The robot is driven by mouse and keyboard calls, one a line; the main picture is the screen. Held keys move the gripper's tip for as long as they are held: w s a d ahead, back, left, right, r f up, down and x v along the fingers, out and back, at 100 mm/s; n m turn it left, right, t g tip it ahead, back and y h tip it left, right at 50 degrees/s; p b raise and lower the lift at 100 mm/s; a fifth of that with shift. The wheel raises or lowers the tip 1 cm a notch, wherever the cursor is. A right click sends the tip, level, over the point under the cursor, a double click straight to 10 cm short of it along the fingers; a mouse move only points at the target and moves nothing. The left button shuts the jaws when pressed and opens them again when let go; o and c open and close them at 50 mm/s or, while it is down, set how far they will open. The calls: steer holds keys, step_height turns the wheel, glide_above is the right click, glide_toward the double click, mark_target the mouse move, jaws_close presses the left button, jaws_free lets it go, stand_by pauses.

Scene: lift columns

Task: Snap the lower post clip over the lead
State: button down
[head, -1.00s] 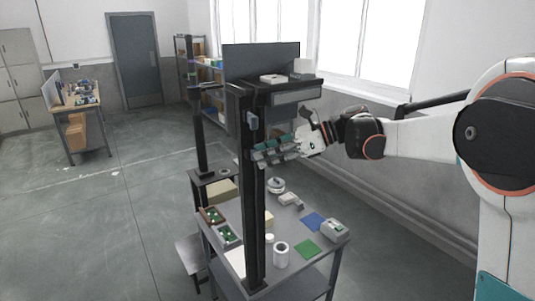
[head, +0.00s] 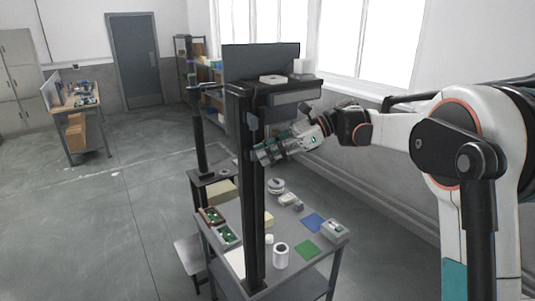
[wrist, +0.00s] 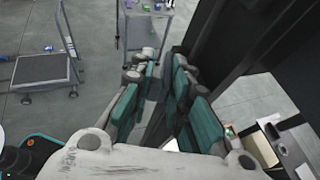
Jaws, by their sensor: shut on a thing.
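A dark upright post (head: 252,215) rises from the front table. A small blue-grey clip (head: 252,122) sits on the post below the top shelf. My gripper (head: 263,155), with teal finger pads, is at the post below that clip. In the wrist view my gripper (wrist: 160,68) has its fingers close together beside the dark post (wrist: 204,35). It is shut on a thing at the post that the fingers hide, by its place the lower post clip. I cannot make out the lead there.
The table (head: 312,262) below holds a white roll (head: 281,255), a green mat (head: 306,249), a blue mat (head: 313,222) and a grey device (head: 335,231). A shelf (head: 290,84) with a dark panel (head: 262,60) tops the post. Open floor (head: 110,220) lies left.

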steer(key=shift+w+n+g, duration=0.2)
steer(key=shift+n+g, duration=0.4)
steer(key=shift+g, duration=0.1)
steer(key=shift+s, duration=0.1)
stand_by(0.5)
steer(key=c, duration=1.7)
jaws_free()
steer(key=shift+o, duration=0.2)
steer(key=v, duration=0.8)
